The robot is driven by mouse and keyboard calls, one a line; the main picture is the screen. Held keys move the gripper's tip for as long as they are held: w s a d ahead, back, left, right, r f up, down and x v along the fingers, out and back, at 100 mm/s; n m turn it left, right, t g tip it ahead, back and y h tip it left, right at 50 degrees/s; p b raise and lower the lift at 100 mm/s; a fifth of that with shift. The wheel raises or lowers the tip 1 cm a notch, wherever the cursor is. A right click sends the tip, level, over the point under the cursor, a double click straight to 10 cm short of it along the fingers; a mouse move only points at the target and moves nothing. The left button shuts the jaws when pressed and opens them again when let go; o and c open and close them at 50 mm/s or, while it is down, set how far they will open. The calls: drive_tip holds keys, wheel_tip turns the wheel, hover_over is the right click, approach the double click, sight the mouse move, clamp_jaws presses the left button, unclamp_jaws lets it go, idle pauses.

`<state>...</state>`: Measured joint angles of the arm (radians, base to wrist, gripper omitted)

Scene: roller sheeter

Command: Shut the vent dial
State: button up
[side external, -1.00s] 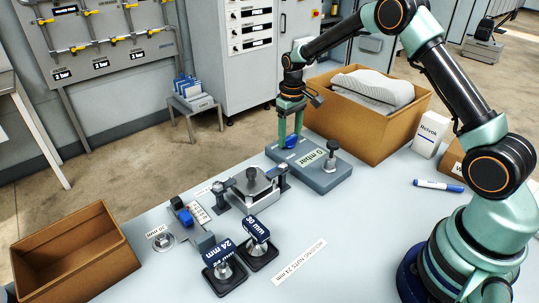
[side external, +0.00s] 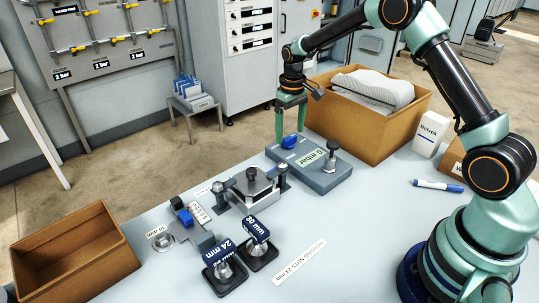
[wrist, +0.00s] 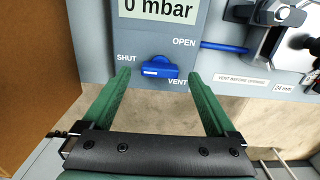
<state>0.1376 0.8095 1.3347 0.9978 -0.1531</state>
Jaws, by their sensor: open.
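The vent dial (side external: 290,141) is a blue knob near the far end of the grey unit (side external: 330,180). In the wrist view the dial (wrist: 160,69) lies roughly crosswise, with a white mark on its left part, on the side of the printed SHUT label (wrist: 126,58). The OPEN label (wrist: 184,42) is at upper right and the VENT label (wrist: 177,82) at lower right. The display (wrist: 157,9) reads 0 mbar. My gripper (side external: 291,128) is open and empty above the dial; in the wrist view its fingers (wrist: 157,74) appear on either side of it, apart from it.
A cardboard box (side external: 372,130) with grey padding stands close behind the unit. A clamp fixture (side external: 252,190) and two labelled nut stands (side external: 222,272) are to the left. A blue rod (wrist: 224,47) sticks out beside the unit.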

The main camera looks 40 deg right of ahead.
sight(290, 137)
wheel_tip(290, 137, up, 10)
drive_tip(key=shift+r, duration=0.15)
idle(0.4)
drive_tip(key=s+a+r+t, duration=0.3)
drive_tip(key=s+a+r, duration=0.1)
drive_tip(key=s+r, duration=0.5)
drive_tip(key=s+a+f+t, duration=0.1)
drive_tip(key=s+a+t, duration=0.1)
drive_tip(key=s, duration=1.1)
drive_tip(key=shift+a+t, duration=0.3)
drive_tip(key=shift+a, duration=0.2)
